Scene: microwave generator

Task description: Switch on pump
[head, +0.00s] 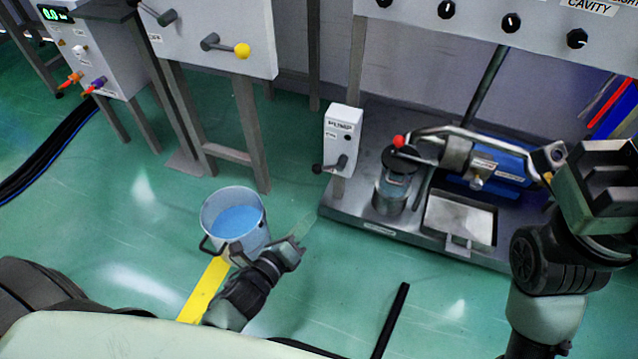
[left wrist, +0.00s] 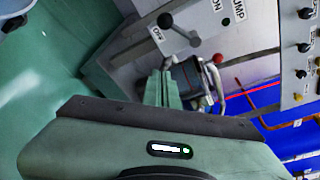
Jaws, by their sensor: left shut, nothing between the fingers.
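The pump switch box (head: 341,138) is a small white box labelled PUMP, mounted on a grey post. Its lever (head: 334,166) points left and ends in a dark ball. In the left wrist view the box (left wrist: 204,22) appears turned on its side, with its lever (left wrist: 180,30) ending in a dark ball. My left gripper (head: 304,226) is shut and empty, below and left of the box and apart from the lever. Its closed fingers (left wrist: 163,88) show below the lever in the left wrist view. My right gripper (head: 604,180) is at the right edge; its jaws cannot be made out.
A bucket of blue liquid (head: 234,217) stands on the floor left of my left gripper. A metal platform (head: 385,232) carries a blue pump motor (head: 500,165) and a red-tipped lever (head: 399,141). A panel with black knobs (head: 511,22) is above. Green floor lies open in front.

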